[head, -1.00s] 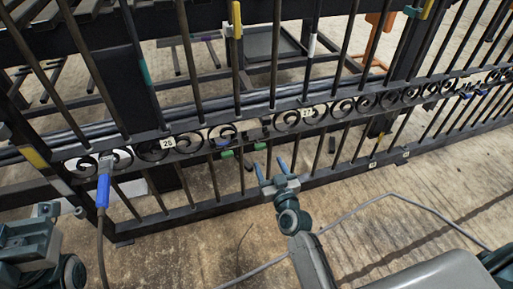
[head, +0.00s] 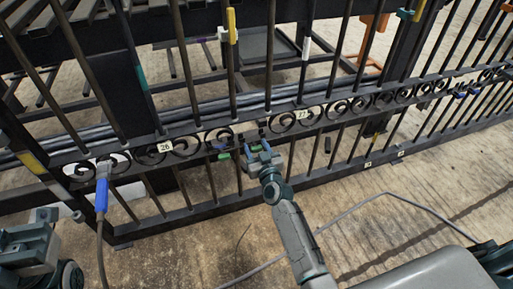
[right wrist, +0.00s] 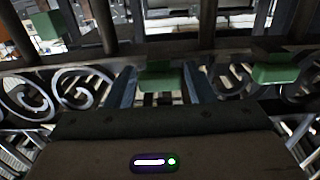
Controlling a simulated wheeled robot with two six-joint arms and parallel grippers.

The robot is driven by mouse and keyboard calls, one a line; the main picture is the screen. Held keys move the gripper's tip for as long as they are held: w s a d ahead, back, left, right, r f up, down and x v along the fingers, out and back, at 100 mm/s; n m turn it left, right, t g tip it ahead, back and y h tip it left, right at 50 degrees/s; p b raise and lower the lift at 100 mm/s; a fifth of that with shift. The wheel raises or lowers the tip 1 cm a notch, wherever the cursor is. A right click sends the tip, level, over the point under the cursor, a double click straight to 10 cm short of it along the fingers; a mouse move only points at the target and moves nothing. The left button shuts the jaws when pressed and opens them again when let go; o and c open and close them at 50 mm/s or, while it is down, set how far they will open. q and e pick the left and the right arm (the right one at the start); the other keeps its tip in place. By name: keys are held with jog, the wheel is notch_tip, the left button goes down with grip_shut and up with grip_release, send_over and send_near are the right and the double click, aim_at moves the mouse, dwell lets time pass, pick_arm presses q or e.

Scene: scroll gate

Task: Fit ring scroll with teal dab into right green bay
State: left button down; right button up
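My right gripper (head: 258,149) is at the scroll band of the dark gate (head: 222,207), between number tags 26 (head: 165,147) and 27 (head: 301,114). In the right wrist view its two blue fingers (right wrist: 160,88) stand apart, one on each side of a green block (right wrist: 158,76). I see no scroll clearly held between them. Another green block (right wrist: 275,69) is to the right. In the head view a green block (head: 224,156) shows left of the gripper. I cannot make out the ring scroll with the teal dab. Part of my left arm shows at lower left; its fingertips are not distinguishable.
Upright bars rise along the whole gate. A blue handle with a cable (head: 102,193) hangs at the left end. A grey cable (head: 345,212) lies on the floor. A yellow-marked bar (head: 231,25) stands above the band. The floor in front is otherwise open.

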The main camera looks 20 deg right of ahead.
aim_at(257, 150)
grip_shut()
jog(key=shift+s+f, duration=0.1)
jog(key=shift+s, duration=0.35)
jog(key=s, duration=0.4)
jog(key=shift+b, duration=0.4)
jog(key=shift+s+d, duration=0.1)
jog(key=shift+s, duration=0.1)
jog(key=shift+o, duration=1.6)
grip_release()
